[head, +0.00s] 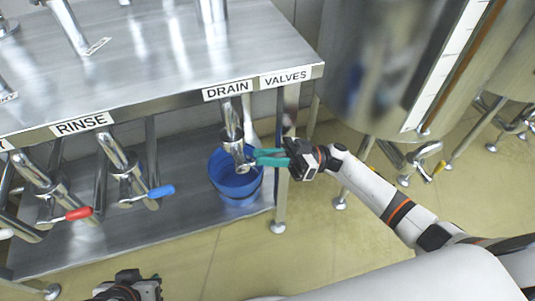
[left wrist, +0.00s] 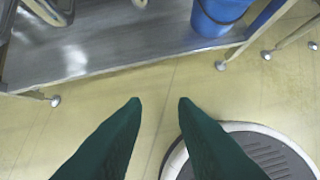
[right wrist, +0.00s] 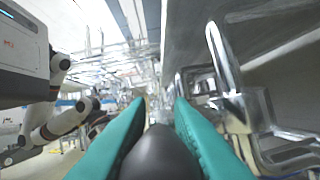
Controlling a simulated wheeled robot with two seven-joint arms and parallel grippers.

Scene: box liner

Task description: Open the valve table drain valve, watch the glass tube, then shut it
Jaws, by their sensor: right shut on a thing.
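The drain valve (head: 232,140) is a steel pipe and valve body under the DRAIN label (head: 228,91) on the table's front edge. My right gripper (head: 257,158) reaches it from the right, its teal fingers at the valve's side. The right wrist view shows those fingers shut on a dark rounded handle (right wrist: 160,152); the fingers hide it in the head view. A white strip with tick marks (head: 445,70) runs up the steel tank; I cannot tell whether it is the glass tube. My left gripper (left wrist: 159,103) is open and empty above the floor.
A blue bucket (head: 236,180) stands below the drain valve on the lower shelf (head: 150,235). Valves with a blue handle (head: 160,191) and a red handle (head: 78,213) hang to the left. A table leg (head: 281,200) stands close to my right gripper.

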